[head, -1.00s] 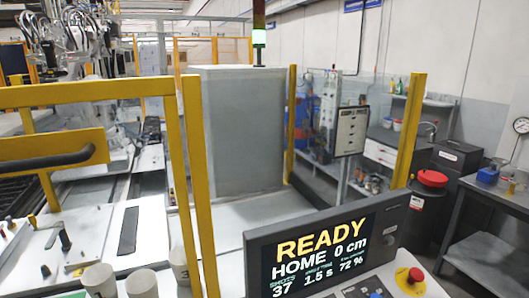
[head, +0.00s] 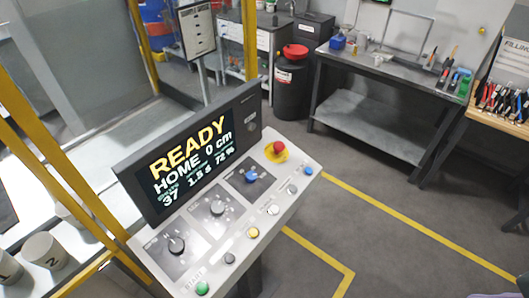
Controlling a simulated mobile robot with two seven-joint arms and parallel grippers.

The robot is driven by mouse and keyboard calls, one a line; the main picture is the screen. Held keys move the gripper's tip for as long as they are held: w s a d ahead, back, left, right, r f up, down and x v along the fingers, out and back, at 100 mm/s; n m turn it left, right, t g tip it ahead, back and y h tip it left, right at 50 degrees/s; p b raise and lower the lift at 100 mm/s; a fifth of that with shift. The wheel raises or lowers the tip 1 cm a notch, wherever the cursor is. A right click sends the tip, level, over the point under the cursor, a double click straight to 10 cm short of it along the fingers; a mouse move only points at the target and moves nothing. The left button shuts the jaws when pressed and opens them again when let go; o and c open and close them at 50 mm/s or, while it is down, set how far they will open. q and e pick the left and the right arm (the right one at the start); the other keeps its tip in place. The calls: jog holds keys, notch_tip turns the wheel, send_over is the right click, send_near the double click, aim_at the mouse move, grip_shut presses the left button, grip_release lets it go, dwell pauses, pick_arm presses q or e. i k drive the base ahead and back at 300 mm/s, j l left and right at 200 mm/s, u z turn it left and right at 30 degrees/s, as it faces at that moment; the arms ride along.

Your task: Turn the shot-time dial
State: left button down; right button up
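The control panel (head: 290,203) stands in the middle of the head view, tilted toward me. Its screen (head: 185,160) reads READY, HOME 0 cm, 37, 1.5 s and 72 %. A blue knob (head: 251,176) sits farther right. The dial labels are too small to read, so I cannot tell which one is the shot-time dial. Neither of my grippers is in view.
A red emergency button (head: 279,148) on yellow sits at the panel's far end. Green (head: 202,288), yellow and other buttons line its front edge. Yellow guard posts (head: 60,150) and numbered cups (head: 43,250) are at left. Grey floor (head: 400,225) lies open to the right; a metal workbench (head: 375,110) stands behind.

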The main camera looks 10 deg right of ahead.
aim_at(217, 207)
jog(key=i+j+u, duration=0.1)
jog(key=j+u, duration=0.25)
jog(key=i+j+u, duration=0.1)
jog(key=j+u, duration=0.3)
